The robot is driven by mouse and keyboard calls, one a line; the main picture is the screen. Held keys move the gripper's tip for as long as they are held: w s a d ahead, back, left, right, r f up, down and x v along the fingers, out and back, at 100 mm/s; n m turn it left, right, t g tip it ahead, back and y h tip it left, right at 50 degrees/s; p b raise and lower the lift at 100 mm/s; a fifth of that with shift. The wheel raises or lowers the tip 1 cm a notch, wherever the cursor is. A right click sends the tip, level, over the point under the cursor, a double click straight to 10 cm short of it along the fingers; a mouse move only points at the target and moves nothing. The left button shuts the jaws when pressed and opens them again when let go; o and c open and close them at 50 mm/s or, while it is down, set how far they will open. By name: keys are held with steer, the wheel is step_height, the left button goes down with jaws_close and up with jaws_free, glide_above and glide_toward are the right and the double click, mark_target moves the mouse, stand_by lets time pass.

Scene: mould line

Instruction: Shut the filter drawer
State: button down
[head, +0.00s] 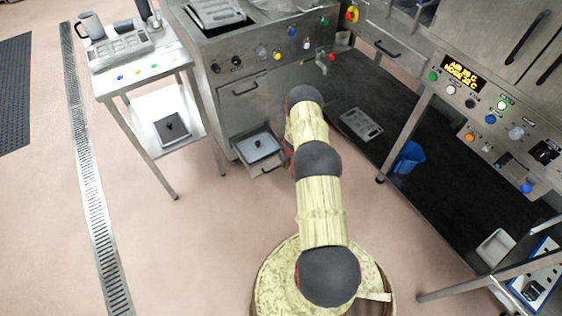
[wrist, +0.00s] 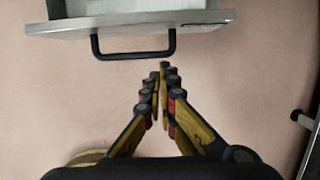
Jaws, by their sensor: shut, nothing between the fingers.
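A lower drawer (head: 276,167) of the steel machine stands pulled open in the head view, with a grey tray-like piece (head: 256,147) inside. I take it for the filter drawer; its label is too small to read. In the wrist view the steel drawer front (wrist: 205,20) crosses the top, with a black bar handle (wrist: 135,55) on it. My gripper (wrist: 164,68) is shut and empty, its tips just below the right end of the handle in the picture. I cannot tell whether they touch. In the head view my arm hides the gripper.
A closed drawer (head: 243,90) sits above the open one. A steel side table (head: 140,78) with a mug and trays stands at left. A control panel bench (head: 480,115) stands at right, with a blue bucket (head: 409,157) under it.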

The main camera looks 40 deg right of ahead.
steer(key=shift+w+d+r+b, duration=0.15)
steer(key=shift+w+d+b, duration=0.1)
steer(key=shift+w, duration=0.7)
steer(key=shift+w+d+r+b, duration=0.1)
steer(key=shift+w+d+b, duration=0.15)
steer(key=shift+w, duration=0.7)
